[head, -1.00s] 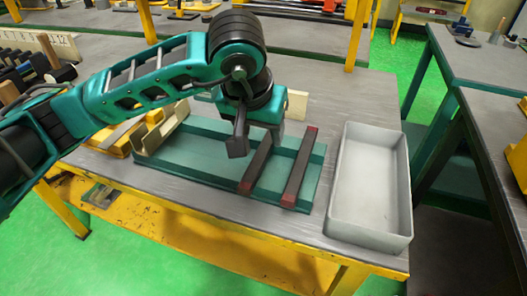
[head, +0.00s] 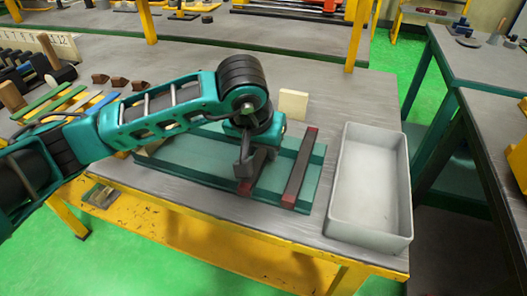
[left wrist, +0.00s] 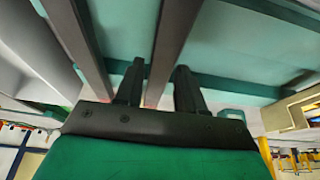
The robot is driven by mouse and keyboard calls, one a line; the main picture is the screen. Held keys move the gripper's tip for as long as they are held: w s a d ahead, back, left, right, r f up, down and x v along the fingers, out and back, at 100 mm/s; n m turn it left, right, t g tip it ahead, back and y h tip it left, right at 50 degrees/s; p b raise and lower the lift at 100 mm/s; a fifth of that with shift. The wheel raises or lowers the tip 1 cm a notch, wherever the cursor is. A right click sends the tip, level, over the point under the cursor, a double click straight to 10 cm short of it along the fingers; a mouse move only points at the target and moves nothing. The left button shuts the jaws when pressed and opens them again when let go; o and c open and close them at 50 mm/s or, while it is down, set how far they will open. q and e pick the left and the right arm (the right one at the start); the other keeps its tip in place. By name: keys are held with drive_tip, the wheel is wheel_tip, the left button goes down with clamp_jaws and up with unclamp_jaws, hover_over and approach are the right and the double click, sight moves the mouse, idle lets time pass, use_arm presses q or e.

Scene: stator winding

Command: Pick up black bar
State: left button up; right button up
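Two black bars with red ends lie side by side in a teal tray (head: 185,172). The right bar (head: 300,168) is in full view. The left bar (head: 259,161) is partly hidden by my left gripper (head: 244,168). In the left wrist view, my left gripper's two fingers (left wrist: 160,66) are apart. One bar (left wrist: 174,37) runs between them in that picture, with a gap to the right finger. The other bar (left wrist: 82,50) lies left of the fingers. I cannot tell whether the fingers touch the nearer bar. My right gripper is not in view.
An empty grey bin (head: 368,187) stands right of the tray. A small cream block (head: 293,103) stands behind it. Coloured strips (head: 60,103) and brown pieces (head: 119,82) lie at the left. The table's front edge is close to the tray.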

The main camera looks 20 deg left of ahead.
use_arm(q)
clamp_jaws()
idle(0.5)
